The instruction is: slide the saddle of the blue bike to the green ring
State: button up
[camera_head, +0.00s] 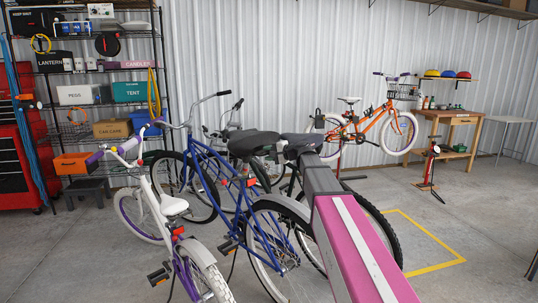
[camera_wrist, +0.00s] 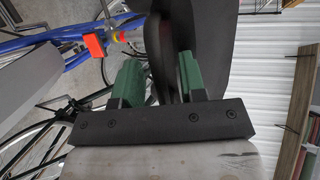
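The blue bike (camera_head: 204,160) stands in the middle of the head view. Its dark saddle (camera_head: 254,141) is on top of the seat post, near the end of my arm. In the wrist view a dark saddle (camera_wrist: 212,35) fills the upper middle, with its narrow part reaching between the two green fingers of my gripper (camera_wrist: 160,64). The fingers are apart, with a gap showing beside the left one. I cannot make out a green ring. My arm hides much of the gripper in the head view.
A white and purple bike (camera_head: 160,215) stands close on the left. An orange bike (camera_head: 362,127) is raised on a stand at the back. Floor inside the yellow outline (camera_head: 428,235) is clear.

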grip_shut()
jog(key=shift+s+d+r, duration=0.15)
jog(key=shift+s+r, duration=0.1)
jog(key=shift+r, duration=0.5)
jog(key=shift+s+d+r, duration=0.15)
jog(key=shift+s+r, duration=0.05)
jog(key=shift+r, duration=0.5)
grip_release()
jog(key=shift+s+d, duration=0.1)
jog(key=shift+d, duration=0.05)
jog(key=v, duration=1)
jog(key=shift+s+d, duration=0.15)
jog(key=shift+d, duration=0.1)
